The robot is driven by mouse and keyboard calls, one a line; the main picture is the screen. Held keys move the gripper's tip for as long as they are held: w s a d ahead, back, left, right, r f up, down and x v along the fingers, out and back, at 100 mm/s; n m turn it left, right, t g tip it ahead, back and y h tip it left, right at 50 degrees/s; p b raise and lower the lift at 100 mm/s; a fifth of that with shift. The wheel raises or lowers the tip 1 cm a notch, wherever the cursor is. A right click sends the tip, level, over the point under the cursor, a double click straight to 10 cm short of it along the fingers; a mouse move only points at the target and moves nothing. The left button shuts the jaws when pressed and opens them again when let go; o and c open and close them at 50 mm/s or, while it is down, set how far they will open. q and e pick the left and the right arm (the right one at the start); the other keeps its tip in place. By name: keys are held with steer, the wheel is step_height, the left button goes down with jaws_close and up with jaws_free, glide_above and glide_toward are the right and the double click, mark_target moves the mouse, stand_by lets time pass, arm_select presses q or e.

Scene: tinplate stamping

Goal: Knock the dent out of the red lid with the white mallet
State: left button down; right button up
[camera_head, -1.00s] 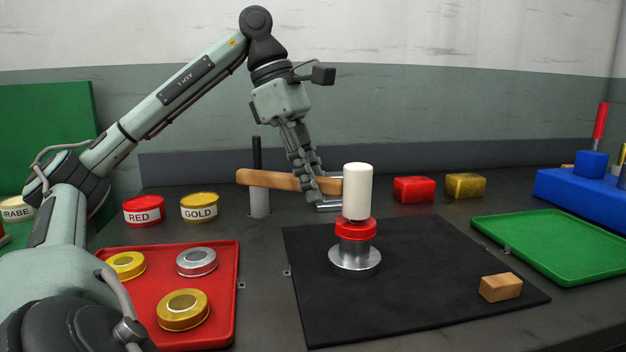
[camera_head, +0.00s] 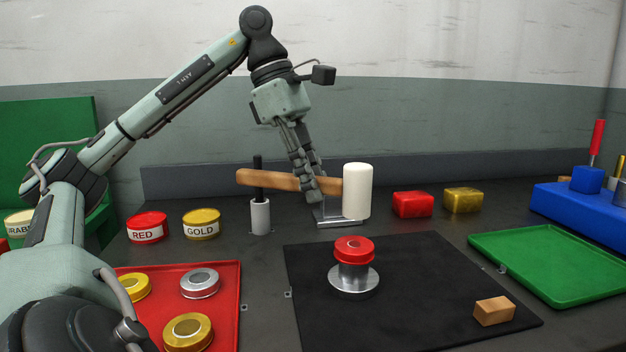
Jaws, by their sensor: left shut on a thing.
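The white mallet head (camera_head: 357,192) hangs upright above the work mat, at the end of a wooden handle (camera_head: 265,180). My left gripper (camera_head: 313,192) is shut on the handle close to the head. The red lid (camera_head: 354,250) sits on a round silver metal stand (camera_head: 353,278) on the black mat (camera_head: 420,295). The mallet head is above the lid, with a clear gap between them. The lid's top shows a small marking at its middle; I cannot tell whether it is a dent. My right gripper is not in view.
A red tray (camera_head: 225,328) with several lids lies at left, below RED (camera_head: 147,228) and GOLD (camera_head: 201,224) tins. An upright post (camera_head: 260,215) and metal bracket (camera_head: 338,223) stand behind the mat. A wooden block (camera_head: 494,311) and empty green tray (camera_head: 560,265) are at right.

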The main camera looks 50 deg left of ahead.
mark_target(295, 174)
arm_select(q)
steer(key=a+r+p, duration=0.2)
steer(key=a+r, duration=0.1)
steer(key=a, duration=0.6)
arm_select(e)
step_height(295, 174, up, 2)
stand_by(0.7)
